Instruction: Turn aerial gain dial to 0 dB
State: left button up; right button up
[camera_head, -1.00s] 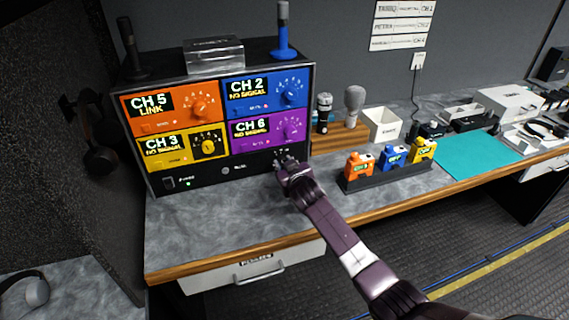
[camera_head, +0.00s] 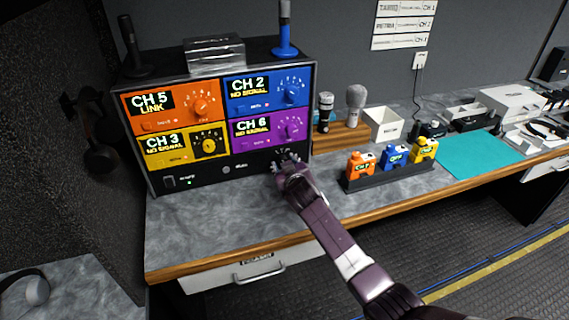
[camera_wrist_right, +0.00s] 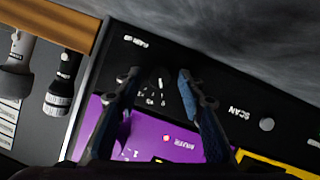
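The rack unit (camera_head: 228,172) stands on the counter with orange, blue, yellow and purple channel panels and a black bottom strip. My right gripper (camera_head: 284,160) is at the right end of that strip, below the purple CH 6 panel (camera_head: 255,138). It covers most of the spot there, so no dial can be made out in the head view. In the right wrist view, my gripper's fingers (camera_wrist_right: 159,78) are apart, close to the black strip. White scale marks (camera_wrist_right: 151,101) show between them. The dark dial itself is not clear against the strip. My left gripper is out of view.
A power switch (camera_head: 169,182) and a scan button (camera_head: 226,170) sit on the same strip. Microphones (camera_head: 356,104) and a rack of orange, blue and yellow packs (camera_head: 388,174) stand to the right. The counter front is clear.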

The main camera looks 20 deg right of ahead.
jog(key=shift+s, duration=0.1)
jog(key=v, duration=1.2)
dwell(0.5)
